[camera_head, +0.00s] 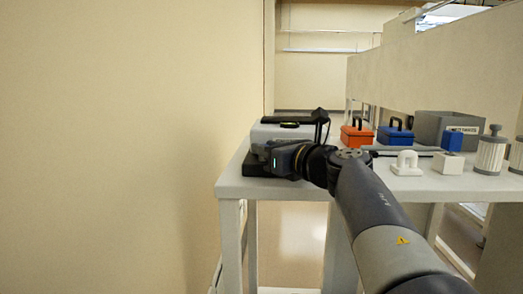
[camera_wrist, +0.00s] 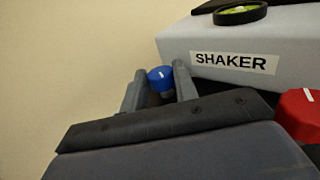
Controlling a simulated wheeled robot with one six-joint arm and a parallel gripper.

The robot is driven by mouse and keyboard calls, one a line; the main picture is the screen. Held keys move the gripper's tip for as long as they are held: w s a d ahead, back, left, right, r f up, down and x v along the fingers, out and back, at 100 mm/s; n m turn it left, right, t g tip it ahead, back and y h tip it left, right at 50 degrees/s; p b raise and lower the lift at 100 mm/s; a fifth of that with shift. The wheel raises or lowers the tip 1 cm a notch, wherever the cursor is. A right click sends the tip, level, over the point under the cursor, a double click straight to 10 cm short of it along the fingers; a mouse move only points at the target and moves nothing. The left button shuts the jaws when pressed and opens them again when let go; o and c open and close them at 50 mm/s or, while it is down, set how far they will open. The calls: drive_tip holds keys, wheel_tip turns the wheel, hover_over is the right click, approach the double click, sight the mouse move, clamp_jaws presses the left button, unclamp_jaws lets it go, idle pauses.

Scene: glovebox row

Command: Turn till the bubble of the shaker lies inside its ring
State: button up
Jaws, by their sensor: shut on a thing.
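The shaker (camera_wrist: 180,45) is a light grey box with a black top and a "SHAKER" label on its front. In the head view the shaker (camera_head: 268,133) stands at the left end of the bench. Its round level (camera_wrist: 240,13) is a black ring with a yellow-green face, at the top edge of the wrist view; I cannot make out where the bubble lies. A blue knob (camera_wrist: 157,74) with a white mark is at the front left corner, a red knob (camera_wrist: 300,112) at the right. My gripper (camera_wrist: 160,86) is shut on the blue knob, one finger each side.
A plain wall (camera_head: 130,150) stands close on the left. On the bench (camera_head: 235,185), to the right, are a red case (camera_head: 355,137), a blue case (camera_head: 394,136), a grey bin (camera_head: 440,126), a white block with a loop (camera_head: 406,165) and grey canisters (camera_head: 490,154).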

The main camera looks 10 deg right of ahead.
drive_tip(key=shift+d+f+n+g+y, duration=0.1)
drive_tip(key=shift+f+n+g+y, duration=0.1)
drive_tip(key=shift+n+g+y, duration=0.7)
drive_tip(key=shift+t, duration=0.3)
drive_tip(key=o, duration=1)
drive_tip(key=shift+r, duration=0.15)
drive_tip(key=p+v, duration=0.2)
drive_tip(key=v, duration=0.9)
drive_tip(key=shift+w, duration=0.1)
